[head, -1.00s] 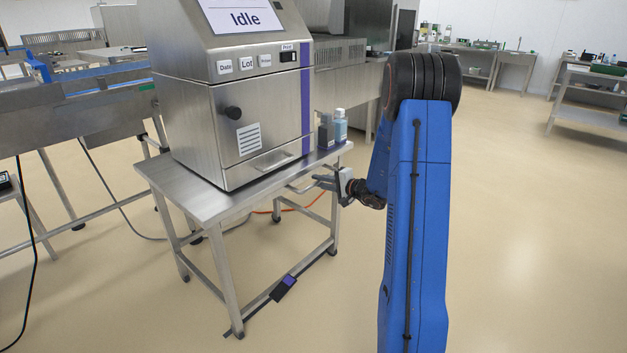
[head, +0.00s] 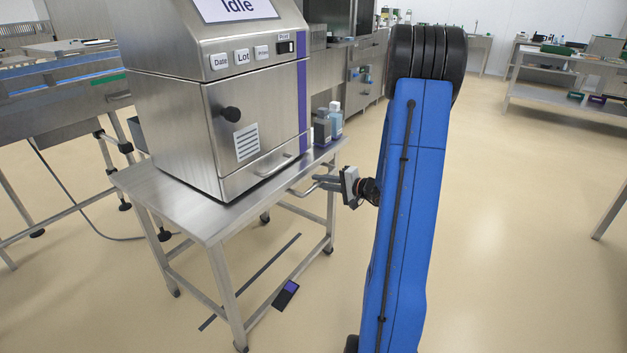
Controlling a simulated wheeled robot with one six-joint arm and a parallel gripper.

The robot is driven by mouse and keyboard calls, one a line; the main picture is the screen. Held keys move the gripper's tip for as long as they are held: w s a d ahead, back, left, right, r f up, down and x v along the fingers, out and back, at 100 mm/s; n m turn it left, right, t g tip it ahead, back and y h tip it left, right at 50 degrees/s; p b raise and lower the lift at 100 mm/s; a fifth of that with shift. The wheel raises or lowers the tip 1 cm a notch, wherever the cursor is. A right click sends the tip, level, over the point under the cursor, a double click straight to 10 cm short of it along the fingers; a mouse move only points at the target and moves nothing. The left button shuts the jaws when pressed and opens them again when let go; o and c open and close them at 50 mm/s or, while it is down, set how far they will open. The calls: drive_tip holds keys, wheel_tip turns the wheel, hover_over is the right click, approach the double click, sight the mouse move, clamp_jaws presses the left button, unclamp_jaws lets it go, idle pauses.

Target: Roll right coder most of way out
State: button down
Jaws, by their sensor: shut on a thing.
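The right coder (head: 175,110) is a steel box with a purple stripe and an "Idle" screen. A bent bar handle (head: 300,192) sticks out from the trolley's right side under the top. My gripper (head: 322,182) is shut on this handle. The exact finger contact is small and partly hidden. A dark tape line (head: 262,270) on the floor passes beneath the trolley, behind its front legs.
A conveyor (head: 65,112) stands at the left. A purple-topped pedal (head: 287,291) is low at the trolley's front. Open floor (head: 520,230) lies to the right; benches are farther back.

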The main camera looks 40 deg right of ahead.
drive_tip(key=shift+v, duration=0.85)
drive_tip(key=shift+f, duration=0.25)
drive_tip(key=c, duration=1.7)
unclamp_jaws()
drive_tip(key=v, duration=1.7)
drive_tip(key=shift+s+d, duration=0.1)
drive_tip(key=shift+s, duration=0.15)
